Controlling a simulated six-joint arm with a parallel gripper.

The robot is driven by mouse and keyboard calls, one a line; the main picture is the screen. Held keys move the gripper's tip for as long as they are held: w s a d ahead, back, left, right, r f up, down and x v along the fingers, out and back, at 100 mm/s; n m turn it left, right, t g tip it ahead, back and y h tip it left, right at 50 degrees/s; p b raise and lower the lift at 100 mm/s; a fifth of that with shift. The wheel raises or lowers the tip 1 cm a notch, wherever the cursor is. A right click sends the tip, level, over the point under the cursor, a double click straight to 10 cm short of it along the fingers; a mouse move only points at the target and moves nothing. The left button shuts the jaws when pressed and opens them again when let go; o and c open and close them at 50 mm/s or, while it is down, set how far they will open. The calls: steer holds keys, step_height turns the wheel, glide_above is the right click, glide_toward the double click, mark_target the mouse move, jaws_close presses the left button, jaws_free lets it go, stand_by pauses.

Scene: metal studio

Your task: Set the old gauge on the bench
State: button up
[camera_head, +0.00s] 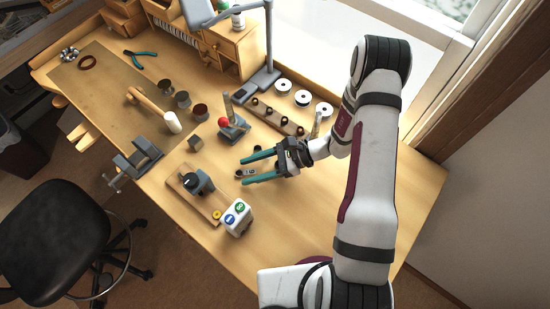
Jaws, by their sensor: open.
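My gripper (243,171) is open, its two teal fingers pointing left over the middle of the wooden bench (330,210). A small grey metal piece with dark round marks (247,172) lies on the bench by the fingertips, partly hidden by them; I cannot tell whether it touches them. A dark grey round device (197,183) sits on a wooden board (180,191) to the left of the fingers, apart from them. I cannot tell for sure which of these is the old gauge. Nothing is clearly held.
A white box with blue and green buttons (237,218) stands at the front edge. A red-knobbed tool (233,126) stands behind the fingers. Spools (283,86), a ring rack (278,117) and a lamp base (258,85) are further back. The bench's right side is clear.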

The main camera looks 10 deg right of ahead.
steer(key=v, duration=1.1)
steer(key=shift+d+r, duration=0.2)
steer(key=s+a+r+n+g+h, duration=0.35)
steer(key=s+r+n+h, duration=0.35)
steer(key=r, duration=0.6)
steer(key=s+d+r+n+t+h, duration=0.1)
steer(key=s+r+n+t+h, duration=0.2)
steer(key=s, duration=0.8)
steer(key=shift+s+d+r+n+h, duration=0.2)
steer(key=shift+r+n+h, duration=0.45)
steer(key=shift+n, duration=0.55)
